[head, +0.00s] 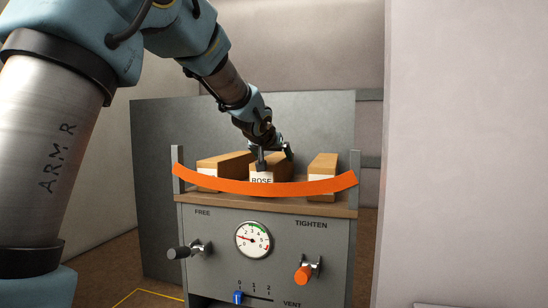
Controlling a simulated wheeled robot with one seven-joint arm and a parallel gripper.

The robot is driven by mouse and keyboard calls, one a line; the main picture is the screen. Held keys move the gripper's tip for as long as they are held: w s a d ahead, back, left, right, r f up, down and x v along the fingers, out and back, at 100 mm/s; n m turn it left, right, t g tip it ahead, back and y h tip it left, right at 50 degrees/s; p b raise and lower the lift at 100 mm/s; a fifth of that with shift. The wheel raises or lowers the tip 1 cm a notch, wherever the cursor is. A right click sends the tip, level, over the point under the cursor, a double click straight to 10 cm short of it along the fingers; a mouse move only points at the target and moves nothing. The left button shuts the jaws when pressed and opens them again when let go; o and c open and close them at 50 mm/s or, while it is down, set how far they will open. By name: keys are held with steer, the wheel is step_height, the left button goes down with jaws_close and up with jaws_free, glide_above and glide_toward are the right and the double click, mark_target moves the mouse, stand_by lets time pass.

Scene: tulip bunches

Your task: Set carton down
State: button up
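A brown carton with a white label reading ROSE (262,181) is in the middle of the wooden shelf top, behind an orange strap (265,191) that hides its lower part. My gripper (274,156) is at the top of this carton, with one dark finger near its front end and another part toward its right rear. Whether the fingers press on it is too small to tell. Whether the carton's bottom rests on the wood is hidden. A second carton (222,162) lies to its left and a third (323,163) to its right, with a gap between.
The wooden top (330,210) sits on a grey cabinet (215,262) with a gauge (254,240), a black knob (180,253), an orange knob (302,274) and a blue slider (238,297). Grey posts stand at both ends. A dark panel (152,170) stands behind.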

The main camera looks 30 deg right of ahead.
steer(key=shift+r, duration=0.15)
steer(key=shift+s+a+r, duration=0.1)
steer(key=shift+s+a, duration=0.15)
steer(key=shift+s, duration=0.05)
steer(key=b+v, duration=0.3)
steer(key=v, duration=0.8)
steer(key=shift+a, duration=0.1)
steer(key=shift+s, duration=0.1)
